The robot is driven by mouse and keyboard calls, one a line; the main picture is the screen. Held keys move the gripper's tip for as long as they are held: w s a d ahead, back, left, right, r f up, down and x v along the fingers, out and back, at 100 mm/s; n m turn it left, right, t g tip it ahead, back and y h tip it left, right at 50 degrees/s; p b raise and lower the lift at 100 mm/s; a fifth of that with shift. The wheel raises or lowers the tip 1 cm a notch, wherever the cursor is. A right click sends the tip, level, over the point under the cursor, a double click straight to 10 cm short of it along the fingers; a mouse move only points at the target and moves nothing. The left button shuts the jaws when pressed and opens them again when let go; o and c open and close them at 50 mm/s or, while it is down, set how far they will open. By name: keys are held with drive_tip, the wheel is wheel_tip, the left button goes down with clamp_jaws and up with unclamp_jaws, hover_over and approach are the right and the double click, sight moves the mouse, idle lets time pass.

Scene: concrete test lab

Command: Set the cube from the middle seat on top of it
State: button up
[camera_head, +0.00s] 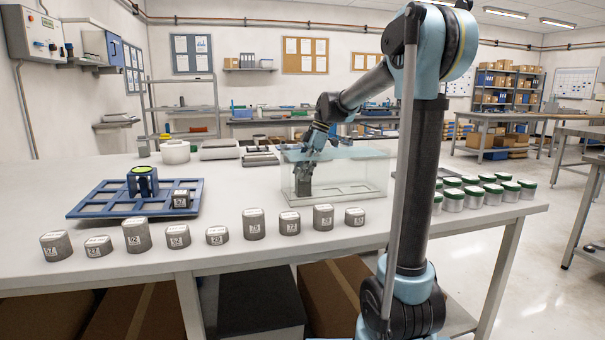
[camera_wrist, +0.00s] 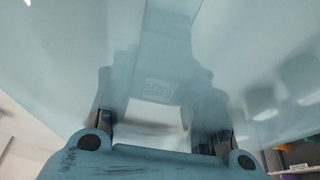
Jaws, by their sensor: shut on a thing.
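My gripper (camera_head: 304,164) reaches down inside a clear glass-walled box (camera_head: 362,172) on the table. It is shut on a dark grey cube (camera_head: 303,181), upright at the box's left side; I cannot tell whether the cube touches the floor below. In the wrist view the fingers (camera_wrist: 165,135) stand either side of a pale block face, seen hazily with a faint label mark. A low grey frame with openings (camera_head: 352,190) lies on the box floor, right of the cube. A blue tray (camera_head: 100,212) with square seats lies at left, holding a dark labelled cube (camera_head: 181,199).
A blue holder with a green top (camera_head: 142,181) stands on the tray. Several grey labelled blocks (camera_head: 213,236) line the table's front. Several green-lidded jars (camera_head: 480,193) stand right, behind my arm. A white round container (camera_head: 175,152) stands at the back. The box's glass walls surround my gripper.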

drive_tip(key=shift+f, duration=0.15)
idle(0.3)
drive_tip(key=o, duration=1.3)
drive_tip(key=shift+o, duration=0.2)
wheel_tip(320, 180, up, 13)
drive_tip(key=shift+f, duration=0.1)
